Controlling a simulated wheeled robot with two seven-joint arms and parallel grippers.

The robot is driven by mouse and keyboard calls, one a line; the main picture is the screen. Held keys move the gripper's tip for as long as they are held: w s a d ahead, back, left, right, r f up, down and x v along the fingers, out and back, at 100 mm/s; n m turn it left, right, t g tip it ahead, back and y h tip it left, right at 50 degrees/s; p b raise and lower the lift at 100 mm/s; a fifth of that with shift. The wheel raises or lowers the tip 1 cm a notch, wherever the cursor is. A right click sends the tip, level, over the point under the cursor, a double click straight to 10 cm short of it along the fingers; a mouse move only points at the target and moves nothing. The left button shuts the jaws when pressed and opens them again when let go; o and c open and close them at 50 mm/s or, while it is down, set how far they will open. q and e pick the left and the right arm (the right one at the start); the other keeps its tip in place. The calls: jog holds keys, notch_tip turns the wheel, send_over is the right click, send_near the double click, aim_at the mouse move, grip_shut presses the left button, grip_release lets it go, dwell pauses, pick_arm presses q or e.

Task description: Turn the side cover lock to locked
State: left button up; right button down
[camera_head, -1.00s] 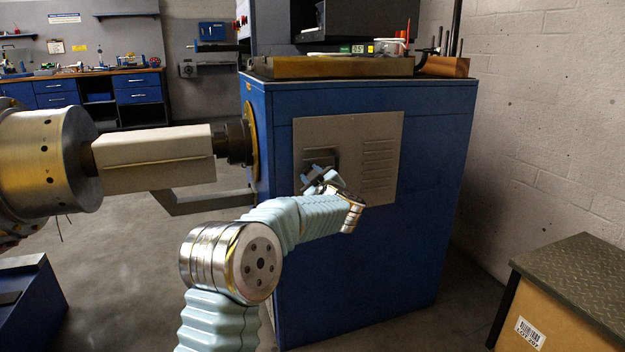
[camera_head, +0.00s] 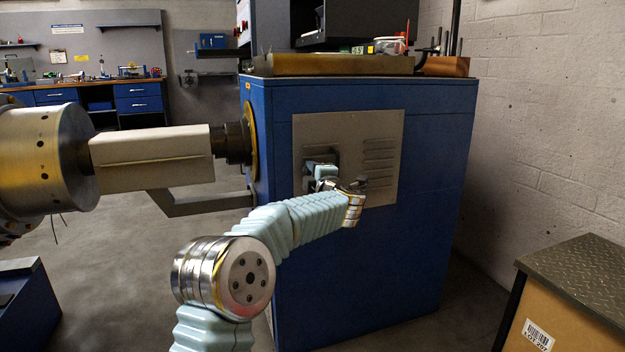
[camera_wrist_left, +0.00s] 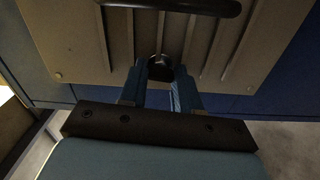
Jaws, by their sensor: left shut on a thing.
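The side cover (camera_head: 385,130) is a grey louvred panel on the blue machine cabinet, and it lies flat against the side. A dark handle or recess shows on its left part in the head view, partly hidden by my left gripper (camera_head: 322,172). In the left wrist view the cover (camera_wrist_left: 115,55) fills the upper part. My left gripper (camera_wrist_left: 160,85) is shut on a small dark round lock knob (camera_wrist_left: 160,69) at the cover. The lock's markings are not readable. A dark bar handle (camera_wrist_left: 175,4) crosses the top of that view. My right gripper is out of view.
The blue cabinet (camera_head: 400,270) stands in front of me. A large metal rotor (camera_head: 45,160) with a pale square shaft section reaches in from the left. Grey floor is open at left.

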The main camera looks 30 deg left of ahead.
pick_arm(q)
jog(key=shift+n, duration=0.6)
jog(key=o, duration=1.1)
jog(key=shift+c, duration=0.2)
jog(key=v, duration=1.3)
jog(key=shift+s+d, duration=0.25)
jog(key=shift+d, duration=0.1)
jog(key=shift+f, duration=0.1)
